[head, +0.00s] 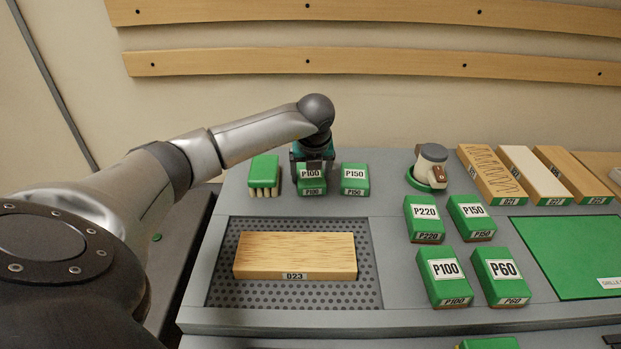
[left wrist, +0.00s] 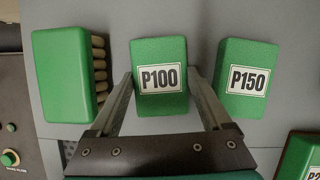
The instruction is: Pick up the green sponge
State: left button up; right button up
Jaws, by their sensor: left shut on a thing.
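The green sponge marked P100 (head: 312,186) is in the back row of the grey bench, between a brush and a P150 block. In the left wrist view the P100 sponge (left wrist: 160,100) sits between my two fingers, its label facing the camera. My left gripper (head: 313,165) comes down over it from above, one finger along each side, and is shut on it. I cannot tell whether the sponge is clear of the bench. My right gripper is in neither view.
A green brush with pale bristles (head: 264,168) stands close on the left, a green P150 block (head: 354,180) close on the right. A wooden board D23 (head: 295,252) lies on a perforated mat in front. Several labelled green blocks and a sander (head: 430,165) are further right.

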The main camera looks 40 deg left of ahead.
aim_at(311, 175)
pick_arm(q)
jog(key=c, duration=0.4)
jog(key=shift+c, duration=0.2)
jog(key=shift+r, duration=0.15)
jog(key=shift+r, duration=0.25)
notch_tip(311, 175, up, 20)
jog(key=p, duration=0.3)
jog(key=shift+f+p, duration=0.15)
jog(key=shift+p, duration=0.15)
